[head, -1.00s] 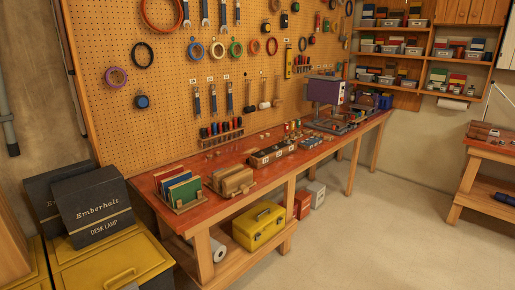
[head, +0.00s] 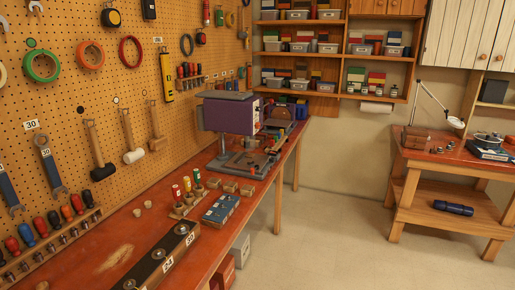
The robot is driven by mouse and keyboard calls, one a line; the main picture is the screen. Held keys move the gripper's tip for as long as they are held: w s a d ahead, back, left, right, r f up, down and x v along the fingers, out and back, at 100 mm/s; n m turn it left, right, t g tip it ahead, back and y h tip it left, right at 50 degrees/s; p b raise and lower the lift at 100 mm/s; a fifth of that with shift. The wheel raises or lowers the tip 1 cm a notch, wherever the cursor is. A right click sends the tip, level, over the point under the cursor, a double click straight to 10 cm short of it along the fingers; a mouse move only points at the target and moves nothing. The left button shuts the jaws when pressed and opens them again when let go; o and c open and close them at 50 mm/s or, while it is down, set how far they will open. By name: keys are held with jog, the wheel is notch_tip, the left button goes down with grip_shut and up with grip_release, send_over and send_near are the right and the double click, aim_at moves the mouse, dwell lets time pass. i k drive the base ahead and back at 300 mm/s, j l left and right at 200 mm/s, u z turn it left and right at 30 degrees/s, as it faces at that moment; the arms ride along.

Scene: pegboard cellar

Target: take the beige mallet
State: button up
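Several mallets with wooden handles hang heads-down on the pegboard at the left. The nearest has a black head (head: 103,172). Beside it hangs a mallet with a pale, cream-beige head (head: 133,156). Just beyond hangs another pale-headed mallet (head: 157,144). Both pale heads are small here, and I cannot tell for certain which is the beige mallet. All hang clear above the red-topped workbench. My gripper is not in view.
The workbench (head: 100,255) runs along the pegboard (head: 65,85), with a purple machine (head: 228,113) farther along. Bottles (head: 187,187), a blue box (head: 220,209) and a socket block (head: 160,262) stand on it. The floor (head: 340,225) to the right is open.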

aim_at(158, 143)
jog(key=i, duration=0.9)
jog(key=i+l, duration=0.15)
jog(key=i, duration=0.8)
